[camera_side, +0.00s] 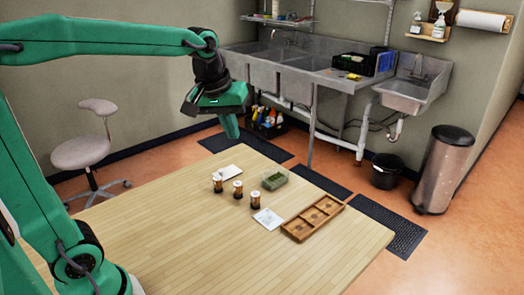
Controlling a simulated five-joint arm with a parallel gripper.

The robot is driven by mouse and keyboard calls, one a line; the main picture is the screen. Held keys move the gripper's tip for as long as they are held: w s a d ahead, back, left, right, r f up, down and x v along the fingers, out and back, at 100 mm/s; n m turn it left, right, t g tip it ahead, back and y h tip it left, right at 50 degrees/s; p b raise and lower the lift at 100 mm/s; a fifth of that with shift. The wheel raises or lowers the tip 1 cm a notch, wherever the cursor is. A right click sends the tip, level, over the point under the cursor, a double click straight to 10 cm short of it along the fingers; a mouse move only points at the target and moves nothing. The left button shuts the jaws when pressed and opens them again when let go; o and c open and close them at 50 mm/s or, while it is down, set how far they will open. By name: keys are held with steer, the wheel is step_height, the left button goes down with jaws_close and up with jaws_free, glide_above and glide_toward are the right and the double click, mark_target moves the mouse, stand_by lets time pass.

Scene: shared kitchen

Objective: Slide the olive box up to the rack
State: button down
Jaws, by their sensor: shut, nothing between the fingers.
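My gripper (231,128) is shut and empty, pointing down. It appears raised above the table, up and left of the box, and touches neither box nor rack.
A white card (267,220) lies left of the rack, and a white flat item (229,172) lies behind the bottles. The near part of the table (220,250) is clear.

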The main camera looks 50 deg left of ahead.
steer(key=w+a+f+n+g, duration=0.1)
steer(key=w+a+f+n, duration=0.15)
steer(key=w, duration=0.45)
steer(key=n+g, duration=0.3)
steer(key=n, duration=0.6)
glide_toward(278, 172)
steer(key=s+d+r, duration=0.3)
steer(key=s, duration=0.1)
steer(key=shift+w+a, duration=0.15)
steer(key=shift+w, duration=0.05)
steer(key=shift+f, duration=0.1)
steer(key=shift+f, duration=4.85)
steer(key=d, duration=1.2)
steer(key=shift+d, duration=0.25)
